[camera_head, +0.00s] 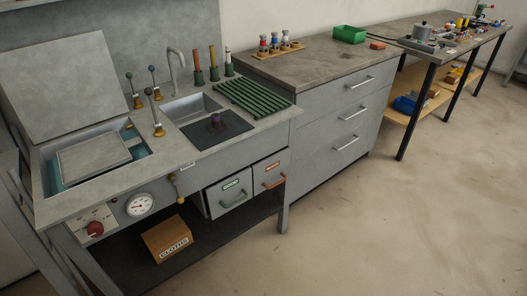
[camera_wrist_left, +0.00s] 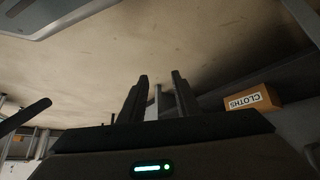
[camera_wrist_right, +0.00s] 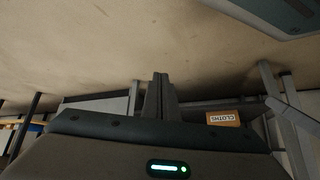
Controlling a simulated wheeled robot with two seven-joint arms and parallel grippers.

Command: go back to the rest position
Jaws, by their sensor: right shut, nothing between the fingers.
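Neither gripper shows in the head view. In the left wrist view my left gripper (camera_wrist_left: 160,95) has its two dark fingers apart, with a gap between them and nothing held. In the right wrist view my right gripper (camera_wrist_right: 160,85) has its fingers together, with nothing between them. Both grippers are in free space, with the floor behind them and the workbench furniture beyond. No object touches either gripper.
A grey sink bench (camera_head: 180,163) with a lidded basin stands at the left. A box marked CLOTHS (camera_head: 167,238) lies on its lower shelf. A drawer cabinet (camera_head: 345,115) stands beside it, and a long table (camera_head: 428,52) stands further right. The floor (camera_head: 410,220) at front right is clear.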

